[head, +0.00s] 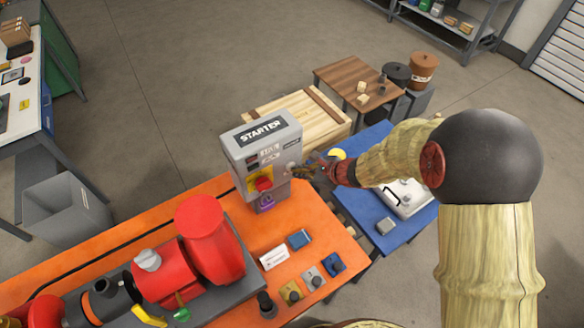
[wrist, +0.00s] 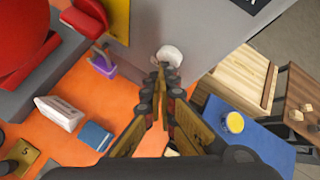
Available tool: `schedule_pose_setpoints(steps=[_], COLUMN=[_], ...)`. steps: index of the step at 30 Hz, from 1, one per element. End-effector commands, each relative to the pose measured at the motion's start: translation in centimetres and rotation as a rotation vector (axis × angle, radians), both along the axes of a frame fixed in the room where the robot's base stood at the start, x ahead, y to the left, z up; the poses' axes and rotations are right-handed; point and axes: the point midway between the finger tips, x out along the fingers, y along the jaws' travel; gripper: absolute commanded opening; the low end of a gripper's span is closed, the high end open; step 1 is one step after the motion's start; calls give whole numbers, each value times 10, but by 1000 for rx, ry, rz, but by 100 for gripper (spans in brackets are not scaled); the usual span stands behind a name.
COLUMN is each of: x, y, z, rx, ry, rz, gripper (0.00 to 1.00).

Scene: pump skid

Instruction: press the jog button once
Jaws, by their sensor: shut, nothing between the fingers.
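The grey starter box (head: 262,160), labelled STARTER, stands upright at the far end of the orange bench. A round white button (wrist: 171,55) sits on its grey face in the wrist view. No label on it is legible, so I cannot tell for certain that it is the jog button. My gripper (head: 308,167) is shut and empty at the box's right side. In the wrist view its fingertips (wrist: 168,72) lie at the white button's lower edge and hide part of it. I cannot tell whether they touch it.
A red rotary knob (head: 263,184) on a yellow plate and a purple padlock (head: 266,201) are low on the box's front. The red pump (head: 212,240) stands left of it. Small blocks and a blue box (head: 300,239) lie on the bench. A wooden crate (head: 297,118) is behind.

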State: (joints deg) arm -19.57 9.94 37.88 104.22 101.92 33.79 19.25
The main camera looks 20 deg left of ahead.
Motion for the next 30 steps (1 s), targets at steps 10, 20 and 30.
schedule_pose_setpoints(steps=[10, 20, 30], x=[-9, -12, -31], y=[-10, -14, -38], z=[0, -1, -1], rx=[0, 0, 0], ry=[0, 0, 1], rz=[0, 0, -2], gripper=[0, 0, 0])
